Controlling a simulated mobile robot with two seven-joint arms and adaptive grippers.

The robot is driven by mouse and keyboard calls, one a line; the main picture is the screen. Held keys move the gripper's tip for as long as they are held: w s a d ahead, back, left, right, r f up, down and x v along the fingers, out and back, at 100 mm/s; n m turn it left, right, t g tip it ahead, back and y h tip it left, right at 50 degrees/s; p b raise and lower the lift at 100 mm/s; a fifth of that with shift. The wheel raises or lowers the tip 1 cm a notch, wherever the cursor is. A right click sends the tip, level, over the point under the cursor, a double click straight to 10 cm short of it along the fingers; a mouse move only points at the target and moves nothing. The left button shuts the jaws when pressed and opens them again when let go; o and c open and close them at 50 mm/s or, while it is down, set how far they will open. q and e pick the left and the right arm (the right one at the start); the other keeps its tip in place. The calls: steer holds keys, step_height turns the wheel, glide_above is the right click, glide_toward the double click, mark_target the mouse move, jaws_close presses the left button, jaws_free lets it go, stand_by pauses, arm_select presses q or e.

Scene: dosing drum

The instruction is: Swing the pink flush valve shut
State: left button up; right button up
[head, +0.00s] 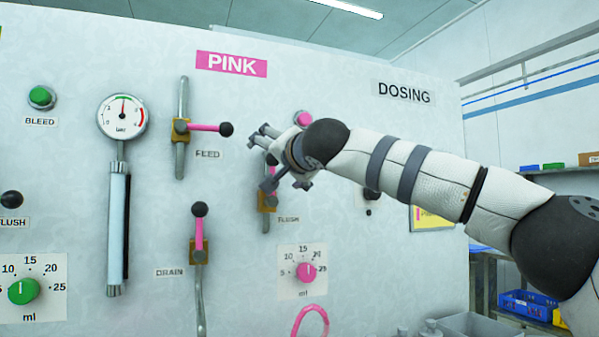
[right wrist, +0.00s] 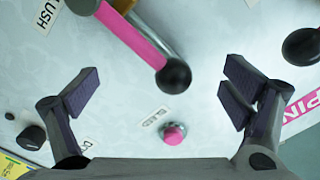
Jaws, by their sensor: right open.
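The pink flush valve (head: 268,199) is on the panel above the FLUSH label, partly hidden by my right gripper in the head view. Its pink lever (right wrist: 134,37) ends in a black knob (right wrist: 174,76) and lies roughly in line with its metal pipe (right wrist: 160,32). My right gripper (head: 262,161) is open at the panel. In the right wrist view its fingers (right wrist: 160,93) are spread to either side of the knob, with visible gaps on both sides; I cannot tell its depth from them. My left gripper is not in view.
The feed valve lever (head: 208,127) points sideways just left of my gripper. The drain valve lever (head: 199,230) points up, lower left. A pink bleed button (right wrist: 174,134) sits close by the gripper. A pink dial (head: 307,271) is below; a gauge (head: 122,116) is farther left.

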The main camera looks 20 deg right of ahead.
steer(key=shift+w+d+f, duration=0.1)
steer(key=shift+d+f, duration=1.25)
steer(key=shift+f, duration=0.25)
steer(key=shift+w+d+f, duration=0.1)
steer(key=shift+d+f, duration=1.3)
steer(key=shift+f, duration=0.25)
steer(key=shift+w+d+f, duration=0.1)
steer(key=shift+d+f, duration=1.25)
steer(key=shift+f, duration=0.25)
steer(key=shift+d+f, duration=0.1)
steer(key=shift+f, duration=0.65)
steer(key=shift+a+r, duration=0.45)
steer(key=shift+a, duration=0.05)
